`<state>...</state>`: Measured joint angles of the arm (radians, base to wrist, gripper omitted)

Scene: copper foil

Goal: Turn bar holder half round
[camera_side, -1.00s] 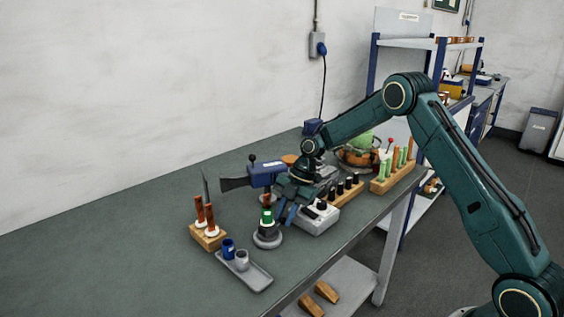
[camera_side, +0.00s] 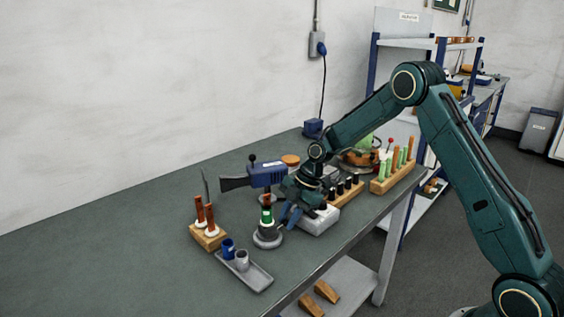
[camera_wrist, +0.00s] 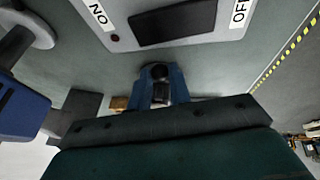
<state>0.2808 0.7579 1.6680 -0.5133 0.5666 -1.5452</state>
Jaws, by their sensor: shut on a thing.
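My gripper (camera_wrist: 158,84) is shut on a small black piece (camera_wrist: 157,73) with a rounded end. It shows between the blue fingers in the wrist view, and I cannot tell whether it is the bar holder. In the side view, my gripper (camera_side: 290,214) is low over the bench, just right of a round grey stand (camera_side: 267,239). The stand carries an upright bar (camera_side: 267,207) with a green band and a copper-coloured top. The held piece is hidden in the side view.
A pale switch box (camera_side: 318,222) stands right beside my gripper and also shows in the wrist view (camera_wrist: 110,40). A blue tool (camera_side: 266,174) lies behind. A grey tray (camera_side: 257,280), a wooden block with copper bars (camera_side: 208,241) and a rack (camera_side: 384,186) stand around. The bench's left side is clear.

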